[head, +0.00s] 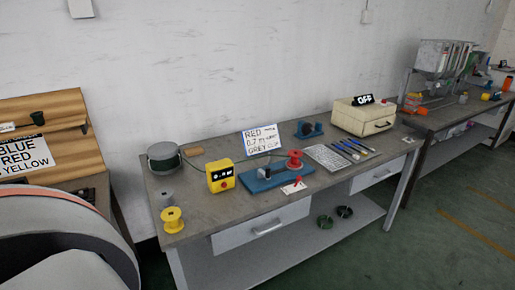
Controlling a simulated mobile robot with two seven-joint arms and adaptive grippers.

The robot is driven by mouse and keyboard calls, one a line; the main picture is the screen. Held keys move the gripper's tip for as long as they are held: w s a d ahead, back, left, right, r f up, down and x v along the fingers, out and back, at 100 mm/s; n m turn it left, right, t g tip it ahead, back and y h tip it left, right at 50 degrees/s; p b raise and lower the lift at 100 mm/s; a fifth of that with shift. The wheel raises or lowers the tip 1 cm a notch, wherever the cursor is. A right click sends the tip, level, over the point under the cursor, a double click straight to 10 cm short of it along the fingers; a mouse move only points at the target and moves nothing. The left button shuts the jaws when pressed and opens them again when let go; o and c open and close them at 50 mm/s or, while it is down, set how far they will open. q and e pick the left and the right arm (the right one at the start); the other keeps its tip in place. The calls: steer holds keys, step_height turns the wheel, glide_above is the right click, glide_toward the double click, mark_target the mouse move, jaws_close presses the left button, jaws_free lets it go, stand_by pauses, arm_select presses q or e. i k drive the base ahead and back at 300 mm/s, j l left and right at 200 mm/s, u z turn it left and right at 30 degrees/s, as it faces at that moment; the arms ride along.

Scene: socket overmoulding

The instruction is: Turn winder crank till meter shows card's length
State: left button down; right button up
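A white card (262,140) stands at the back of the middle workbench; it reads RED, 0.7 m and a grey clip line. A yellow box with a small dark display (220,176), which looks like the meter, stands in front of it to the left; its reading is too small to make out. Right of it a blue base (268,180) carries a red spool (295,160) and a small dark and grey part. A small red piece (297,182) at the front may be the crank handle; I cannot tell. Neither of my grippers is in view.
A dark green reel (163,157), a grey spool (166,199) and a yellow spool (173,220) stand at the bench's left end. Tools (350,150), a blue device (309,129) and a cream box with an OFF sign (363,115) occupy the right.

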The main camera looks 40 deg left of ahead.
mark_target(262, 173)
steer(key=k+j+u, duration=0.1)
steer(key=u, duration=0.3)
steer(key=k+j+u, duration=0.1)
steer(key=j+u, duration=0.15)
steer(key=u, duration=0.2)
steer(key=k+j+u, duration=0.1)
steer(key=u, duration=0.3)
steer(key=i+j, duration=0.05)
steer(key=j, duration=0.05)
